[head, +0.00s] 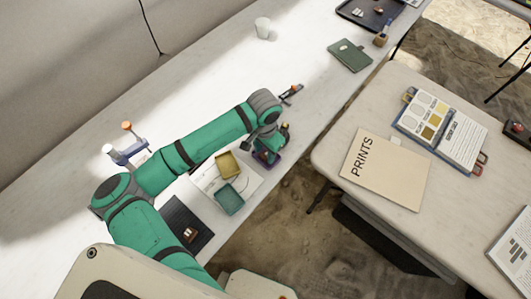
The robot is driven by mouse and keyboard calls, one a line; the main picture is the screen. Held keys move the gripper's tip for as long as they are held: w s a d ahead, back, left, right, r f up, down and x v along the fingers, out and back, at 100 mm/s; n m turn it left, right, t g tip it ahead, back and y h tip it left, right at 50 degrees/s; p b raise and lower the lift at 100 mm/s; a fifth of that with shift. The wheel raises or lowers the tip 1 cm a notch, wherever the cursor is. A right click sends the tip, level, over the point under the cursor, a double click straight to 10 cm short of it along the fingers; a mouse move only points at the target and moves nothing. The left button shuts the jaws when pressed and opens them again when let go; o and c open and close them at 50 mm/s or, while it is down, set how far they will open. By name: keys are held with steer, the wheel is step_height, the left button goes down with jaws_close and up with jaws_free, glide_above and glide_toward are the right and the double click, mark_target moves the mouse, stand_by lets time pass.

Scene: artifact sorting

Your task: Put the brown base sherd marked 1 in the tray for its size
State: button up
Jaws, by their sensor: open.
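A small brown piece with a pale patch (190,234), possibly the sherd, lies on a black mat (172,213) at the lower left of the table. Its mark is too small to read. A yellow tray (227,164), a teal tray (229,200) and a purple tray (271,164) stand to the right of the mat. The yellow and teal trays rest on or beside a white sheet. My gripper (267,150) is open above or beside the purple tray, well away from the brown piece. Its fingertips are small and partly hidden by my wrist.
A blue-and-white device (126,151) stands left of my arm. A second table at right holds a PRINTS folder (385,170).

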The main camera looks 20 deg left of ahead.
mark_target(265, 157)
step_height(265, 157, up, 11)
stand_by(0.3)
steer(key=shift+f, duration=0.1)
steer(key=shift+w, duration=0.1)
